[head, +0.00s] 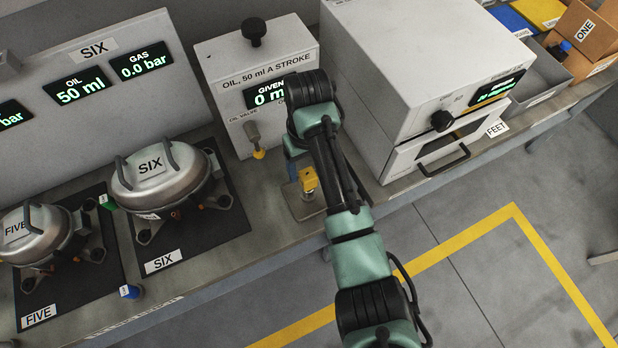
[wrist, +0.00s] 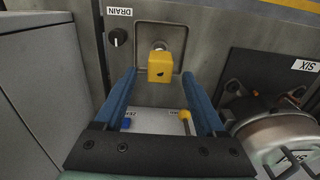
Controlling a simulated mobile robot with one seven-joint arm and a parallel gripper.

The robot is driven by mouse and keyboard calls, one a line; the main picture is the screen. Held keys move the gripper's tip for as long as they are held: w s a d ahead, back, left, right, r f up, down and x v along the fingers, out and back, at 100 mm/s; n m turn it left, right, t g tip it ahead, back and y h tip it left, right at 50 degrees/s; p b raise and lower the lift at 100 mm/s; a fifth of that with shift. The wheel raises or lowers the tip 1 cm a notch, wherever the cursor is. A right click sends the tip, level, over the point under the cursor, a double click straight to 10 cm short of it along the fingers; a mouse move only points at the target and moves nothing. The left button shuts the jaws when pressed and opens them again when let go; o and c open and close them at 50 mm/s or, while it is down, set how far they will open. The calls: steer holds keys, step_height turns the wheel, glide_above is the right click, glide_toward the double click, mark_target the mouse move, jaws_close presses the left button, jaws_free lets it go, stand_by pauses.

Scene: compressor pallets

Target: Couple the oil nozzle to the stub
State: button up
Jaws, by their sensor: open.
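The oil nozzle, a yellow block with a black drop mark (wrist: 160,68), sits in the recessed drain tray (wrist: 143,37). My gripper (wrist: 160,75) is open, with one blue finger on each side of the nozzle in the wrist view. I see no grip on it, and I cannot tell how far down the fingers reach. Compressor SIX (head: 160,180) stands on its black mat at the left, also partly in the wrist view (wrist: 280,135). I cannot clearly make out its oil stub.
The oil box (head: 225,65) stands behind the tray, with a yellow-tipped valve lever (head: 253,134). A large grey machine (head: 400,60) stands close on the right. Compressor FIVE (head: 35,235) is at the far left. A blue cap (head: 130,291) lies near the bench edge.

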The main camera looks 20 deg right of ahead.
mark_target(308, 184)
step_height(308, 184, down, 9)
steer(key=b, duration=0.6)
steer(key=shift+b, duration=0.4)
steer(key=shift+r, duration=0.1)
steer(key=shift+p, duration=0.6)
stand_by(0.4)
jaws_close()
stand_by(0.4)
steer(key=shift+r, duration=0.15)
steer(key=shift+r+p, duration=2.9)
steer(key=shift+p, duration=0.45)
